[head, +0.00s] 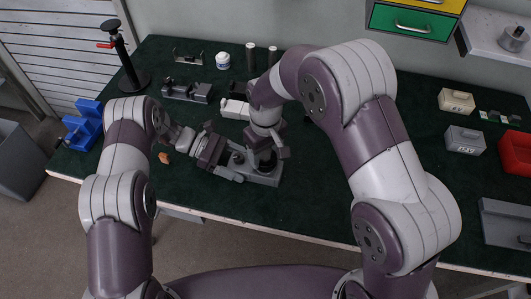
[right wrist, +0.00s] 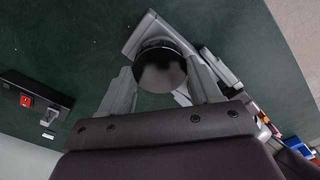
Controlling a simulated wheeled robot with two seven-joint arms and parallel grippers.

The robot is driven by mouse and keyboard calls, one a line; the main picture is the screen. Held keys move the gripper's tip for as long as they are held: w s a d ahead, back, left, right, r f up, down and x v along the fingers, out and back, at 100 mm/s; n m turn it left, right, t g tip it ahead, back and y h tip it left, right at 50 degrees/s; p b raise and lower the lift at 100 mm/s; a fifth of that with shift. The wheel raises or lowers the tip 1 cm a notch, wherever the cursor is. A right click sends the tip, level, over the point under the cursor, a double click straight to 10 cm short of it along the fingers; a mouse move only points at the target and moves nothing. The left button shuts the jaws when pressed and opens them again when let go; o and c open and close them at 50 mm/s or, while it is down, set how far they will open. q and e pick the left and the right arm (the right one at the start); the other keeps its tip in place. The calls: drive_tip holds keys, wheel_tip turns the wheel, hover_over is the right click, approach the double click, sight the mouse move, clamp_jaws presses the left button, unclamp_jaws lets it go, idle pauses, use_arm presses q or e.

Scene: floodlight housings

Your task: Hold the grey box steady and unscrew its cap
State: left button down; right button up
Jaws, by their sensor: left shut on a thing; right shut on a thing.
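The grey box (head: 266,179) sits on the dark green bench top, partly hidden under my arms in the head view. Its corner also shows in the right wrist view (right wrist: 141,32). My left gripper (head: 235,169) comes in from the left, low down, and is shut on the box. The cap (right wrist: 160,68) is a dark round disc on the box. My right gripper (head: 264,157) reaches down from above and is shut on the cap, with a finger on each side in the right wrist view (right wrist: 160,82). Finger contact is partly hidden in the head view.
A grey clamp block (head: 187,92), a white jar (head: 222,60) and a black stand (head: 133,80) are behind. Small boxes (head: 465,140) and a red bin (head: 517,150) are at right. An orange piece (head: 164,157) lies near the front.

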sight(266, 157)
drive_tip(key=shift+r, duration=0.1)
drive_tip(key=shift+r, duration=1.95)
use_arm(q)
unclamp_jaws()
drive_tip(key=shift+a, duration=0.1)
use_arm(e)
drive_tip(key=shift+f, duration=0.1)
